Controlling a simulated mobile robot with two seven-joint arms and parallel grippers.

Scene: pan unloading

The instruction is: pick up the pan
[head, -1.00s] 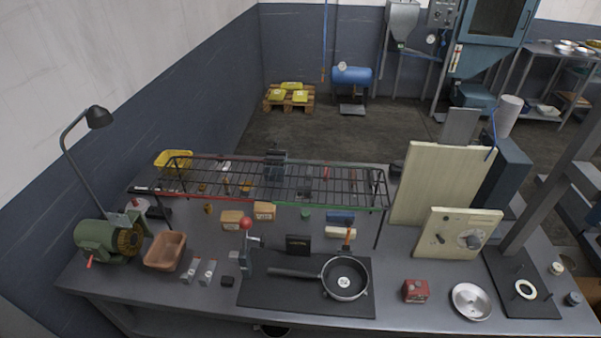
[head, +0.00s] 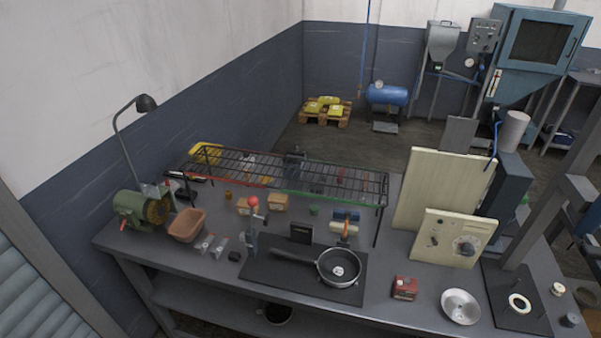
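A dark pan (head: 339,267) with a long handle (head: 293,256) sits on a black mat (head: 262,270) on the workbench. Its handle points left, toward the lever tool with the red knob. A small light round piece (head: 338,271) lies inside the pan. Neither of my grippers is in the head view, and nothing is touching the pan.
A wire rack (head: 290,180) stands over the back of the bench. A red-topped lever tool (head: 252,225) stands at the mat's left. A red box (head: 405,288) and a metal dish (head: 461,306) lie to the right. A cream panel (head: 455,237) stands behind them.

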